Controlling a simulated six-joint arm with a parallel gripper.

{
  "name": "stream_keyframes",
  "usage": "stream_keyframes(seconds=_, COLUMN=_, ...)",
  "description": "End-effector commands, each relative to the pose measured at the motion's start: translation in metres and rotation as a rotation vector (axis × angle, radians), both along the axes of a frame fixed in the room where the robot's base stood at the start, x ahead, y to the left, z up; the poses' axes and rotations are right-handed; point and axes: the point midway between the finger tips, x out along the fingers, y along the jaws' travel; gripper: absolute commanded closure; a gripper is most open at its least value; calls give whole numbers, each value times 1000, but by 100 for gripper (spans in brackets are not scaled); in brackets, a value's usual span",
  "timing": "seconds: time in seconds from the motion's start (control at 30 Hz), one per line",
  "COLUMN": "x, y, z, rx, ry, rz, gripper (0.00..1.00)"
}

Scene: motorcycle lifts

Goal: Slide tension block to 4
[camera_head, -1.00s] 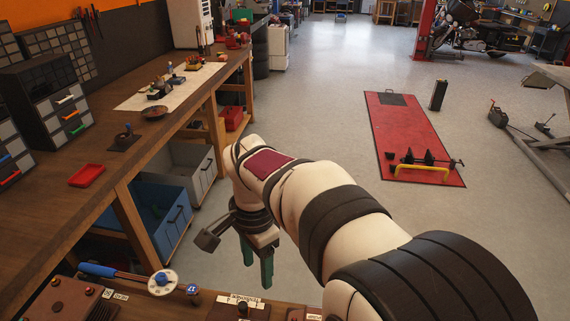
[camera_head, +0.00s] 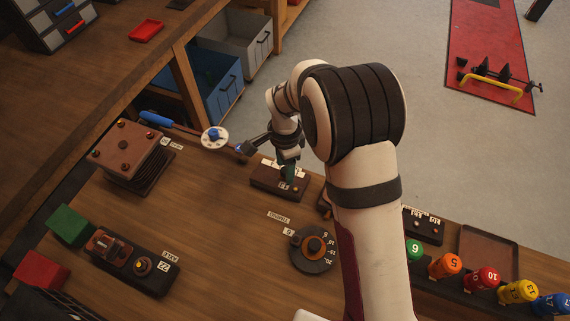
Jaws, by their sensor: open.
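A dark block (camera_head: 265,184) with small white label strips lies on the bench near its far edge. It appears to be the tension block, but its markings are too small to read. The gripper is open. I cannot tell whether the fingers touch anything on the block.
A round numbered dial (camera_head: 313,248) sits in front of the block. A brown box (camera_head: 130,148) and axle fixture (camera_head: 130,258) stand left. Numbered coloured sockets (camera_head: 482,279) line the right.

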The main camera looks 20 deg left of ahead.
Motion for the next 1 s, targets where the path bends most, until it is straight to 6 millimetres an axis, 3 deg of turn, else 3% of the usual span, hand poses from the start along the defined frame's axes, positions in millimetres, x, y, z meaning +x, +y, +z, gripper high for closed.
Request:
stream_keyframes(seconds=0.2, x=0, y=0, z=0, rx=0, ry=0, rz=0, gripper=44)
stream_keyframes(seconds=0.5, x=0, y=0, z=0, rx=0, ry=0, rz=0, gripper=98)
stream_keyframes(seconds=1.0, x=0, y=0, z=1, rx=0, ry=0, rz=0, gripper=100)
